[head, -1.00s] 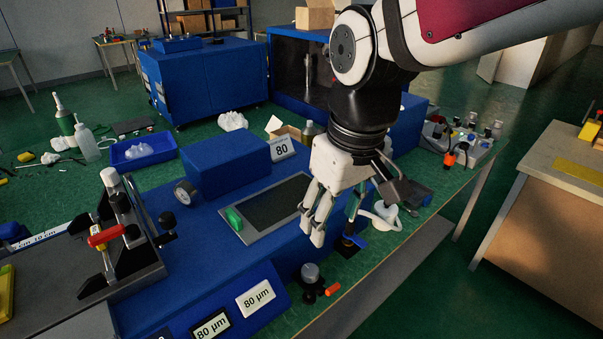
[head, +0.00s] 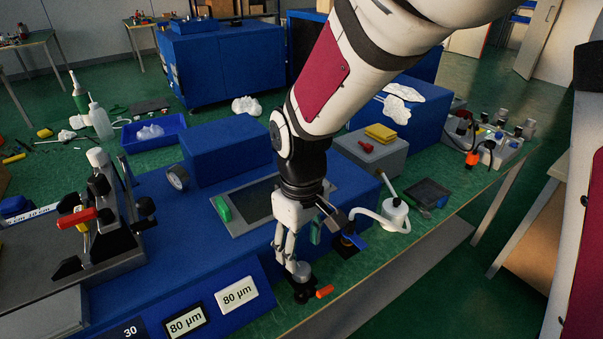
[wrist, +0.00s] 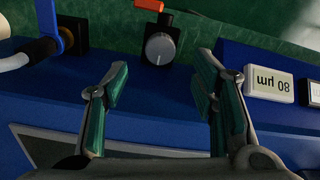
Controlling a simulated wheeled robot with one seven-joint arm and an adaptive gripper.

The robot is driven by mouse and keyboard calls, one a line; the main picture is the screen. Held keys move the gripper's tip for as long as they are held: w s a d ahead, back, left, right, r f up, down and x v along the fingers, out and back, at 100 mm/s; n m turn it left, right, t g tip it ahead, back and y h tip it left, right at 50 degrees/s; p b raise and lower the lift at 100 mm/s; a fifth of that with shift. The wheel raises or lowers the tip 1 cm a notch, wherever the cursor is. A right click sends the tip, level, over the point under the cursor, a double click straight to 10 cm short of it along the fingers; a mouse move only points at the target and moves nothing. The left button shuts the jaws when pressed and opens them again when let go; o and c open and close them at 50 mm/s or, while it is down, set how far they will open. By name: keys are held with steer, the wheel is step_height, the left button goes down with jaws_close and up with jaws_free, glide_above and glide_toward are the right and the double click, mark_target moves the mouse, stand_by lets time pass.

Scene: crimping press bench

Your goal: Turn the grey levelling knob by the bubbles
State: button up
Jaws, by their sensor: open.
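The grey knob (wrist: 160,48) sits on a black base with an orange lever (wrist: 150,5) in the wrist view. In the head view the knob (head: 301,272) is partly hidden beside my fingers, at the front right edge of the blue bench. My gripper (head: 287,257) is pointing down just over the knob. In the wrist view my gripper (wrist: 162,76) is open, its green-padded fingers apart, with the knob seen between and just beyond the tips. Nothing is held. I cannot make out the bubbles.
An 80 µm plate (head: 237,293) lies left of the knob. A blue-handled valve (head: 353,240) and a white bottle with a bent tube (head: 395,214) stand to its right. A grey panel (head: 252,228) lies behind my gripper. The bench's front edge is close.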

mark_target(301, 268)
step_height(301, 268, down, 6)
steer(key=shift+f+b, duration=0.2)
steer(key=shift+b, duration=0.15)
steer(key=c, duration=1.2)
